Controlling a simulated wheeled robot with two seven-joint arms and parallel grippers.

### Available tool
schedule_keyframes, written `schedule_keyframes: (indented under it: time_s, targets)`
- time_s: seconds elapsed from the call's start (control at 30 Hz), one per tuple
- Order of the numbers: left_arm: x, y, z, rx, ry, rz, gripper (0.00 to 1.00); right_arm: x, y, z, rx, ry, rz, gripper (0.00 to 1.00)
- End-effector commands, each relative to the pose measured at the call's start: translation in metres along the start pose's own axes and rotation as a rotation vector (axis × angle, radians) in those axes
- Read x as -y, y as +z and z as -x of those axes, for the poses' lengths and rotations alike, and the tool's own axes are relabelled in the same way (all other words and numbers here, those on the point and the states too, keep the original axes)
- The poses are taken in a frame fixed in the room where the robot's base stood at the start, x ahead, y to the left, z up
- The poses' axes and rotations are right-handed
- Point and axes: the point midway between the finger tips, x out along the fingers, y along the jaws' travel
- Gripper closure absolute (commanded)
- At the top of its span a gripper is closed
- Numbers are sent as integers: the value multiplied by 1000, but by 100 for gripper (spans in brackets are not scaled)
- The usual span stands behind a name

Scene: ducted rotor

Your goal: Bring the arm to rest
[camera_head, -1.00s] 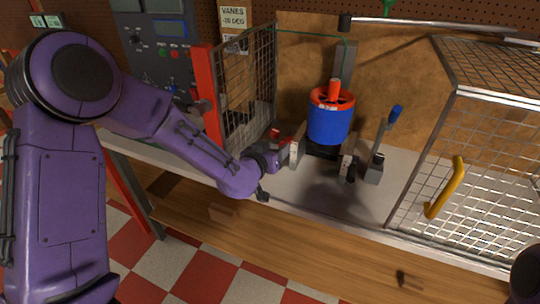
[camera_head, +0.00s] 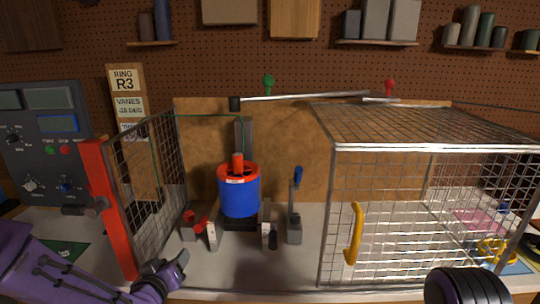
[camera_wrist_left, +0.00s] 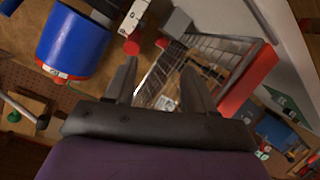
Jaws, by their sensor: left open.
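My right gripper is not seen.
The red gate post (camera_head: 108,205) and its mesh panel stand close to my left arm. A wire cage (camera_head: 400,148) with a yellow handle (camera_head: 354,235) fills the right side. A blue-tipped lever (camera_head: 296,195) stands between rotor and cage. A control panel (camera_head: 45,140) is at the left.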

Motion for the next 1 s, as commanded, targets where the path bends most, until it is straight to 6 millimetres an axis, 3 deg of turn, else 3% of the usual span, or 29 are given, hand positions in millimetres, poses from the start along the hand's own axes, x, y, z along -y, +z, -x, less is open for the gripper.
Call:
schedule_keyframes:
  time_s: [0.03,0.17,0.23,0.4,0.5,0.6,0.7,1.0]
  targets:
    - [23,36,0,55,-59,22,45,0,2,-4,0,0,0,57]
    - [83,123,16,196,-222,64,45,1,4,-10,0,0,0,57]
    - [117,172,34,279,-314,61,45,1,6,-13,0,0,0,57]
    - [191,277,106,503,-509,-16,45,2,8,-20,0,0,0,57]
    - [217,318,146,620,-569,-75,45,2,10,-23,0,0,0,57]
    - [231,340,172,694,-598,-107,45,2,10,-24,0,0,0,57]
    - [236,348,183,721,-611,-115,45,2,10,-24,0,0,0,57]
    - [236,348,183,722,-610,-114,45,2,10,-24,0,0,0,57]
